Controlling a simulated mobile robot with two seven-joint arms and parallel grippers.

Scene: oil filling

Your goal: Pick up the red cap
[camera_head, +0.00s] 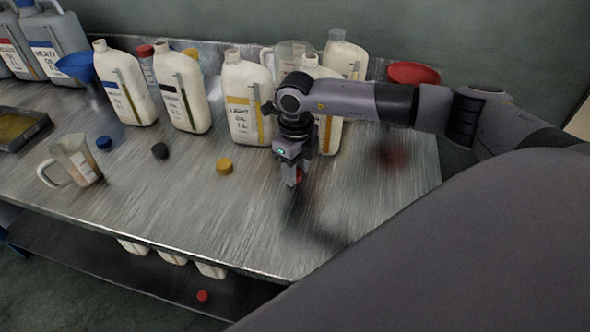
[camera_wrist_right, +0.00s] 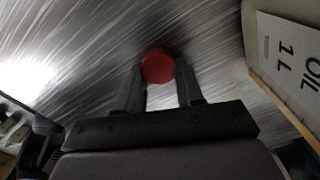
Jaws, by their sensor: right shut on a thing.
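My right gripper (camera_head: 295,178) points down over the metal table in the head view. It is shut on the red cap (camera_head: 298,174), of which only a small part shows past the fingers. In the right wrist view the red cap (camera_wrist_right: 158,66) sits at the tips of my right gripper's fingers (camera_wrist_right: 160,88). The height of the cap above the table is hard to tell. My left gripper is not in view.
A light oil bottle (camera_head: 243,100) stands just left of my right arm, with more bottles behind. Yellow (camera_head: 224,166), black (camera_head: 160,151) and blue (camera_head: 103,142) caps lie leftward. A measuring jug (camera_head: 77,158) stands left. Another red cap (camera_head: 202,295) lies on the lower shelf.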

